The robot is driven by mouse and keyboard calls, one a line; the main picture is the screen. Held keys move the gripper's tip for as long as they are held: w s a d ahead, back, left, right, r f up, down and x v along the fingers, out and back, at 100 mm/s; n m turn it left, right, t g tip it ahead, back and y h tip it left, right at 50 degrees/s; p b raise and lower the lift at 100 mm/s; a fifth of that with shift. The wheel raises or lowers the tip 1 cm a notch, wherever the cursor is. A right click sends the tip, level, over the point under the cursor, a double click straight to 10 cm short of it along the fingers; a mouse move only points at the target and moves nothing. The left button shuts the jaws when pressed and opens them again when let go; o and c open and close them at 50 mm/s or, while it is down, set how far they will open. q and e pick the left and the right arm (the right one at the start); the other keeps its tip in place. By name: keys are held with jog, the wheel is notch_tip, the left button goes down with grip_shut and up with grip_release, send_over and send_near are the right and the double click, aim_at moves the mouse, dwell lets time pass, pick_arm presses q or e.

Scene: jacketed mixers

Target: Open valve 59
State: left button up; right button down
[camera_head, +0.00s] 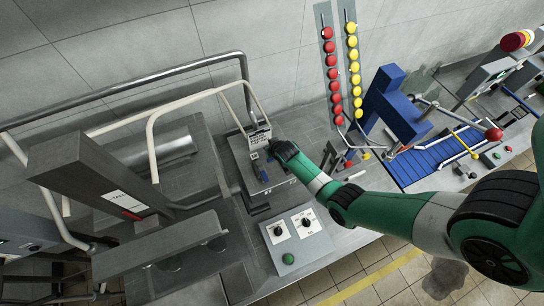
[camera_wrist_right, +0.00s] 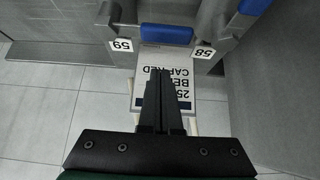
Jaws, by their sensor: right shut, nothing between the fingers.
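In the right wrist view the valve label 59 (camera_wrist_right: 122,46) and the label 58 (camera_wrist_right: 204,53) show upside down on grey fittings. A blue handle (camera_wrist_right: 165,33) lies between them; I cannot tell which valve it belongs to. My right gripper (camera_wrist_right: 160,72) is shut and empty, its tips just below the blue handle in the picture, apart from it. In the head view my right gripper (camera_head: 270,147) is over the grey valve unit, beside small blue handles (camera_head: 264,176). The labels are too small to read there. My left gripper is not in view.
A printed sign (camera_wrist_right: 185,85) lies behind my fingers in the wrist view. A second blue handle (camera_wrist_right: 254,6) is at its upper right. The head view shows bent rails (camera_head: 152,145), a knob panel (camera_head: 297,238) and a blue machine (camera_head: 400,110) behind my right arm.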

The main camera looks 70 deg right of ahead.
aim_at(273, 159)
jog(key=shift+b+x, duration=0.5)
jog(key=shift+x, duration=0.7)
jog(key=s+a+p, duration=0.2)
jog(key=p, duration=0.1)
jog(key=shift+s+a+r, duration=0.1)
jog(key=shift+s+a, duration=0.05)
jog(key=shift+s, duration=0.05)
jog(key=shift+s+a, duration=0.2)
jog(key=shift+s, duration=0.05)
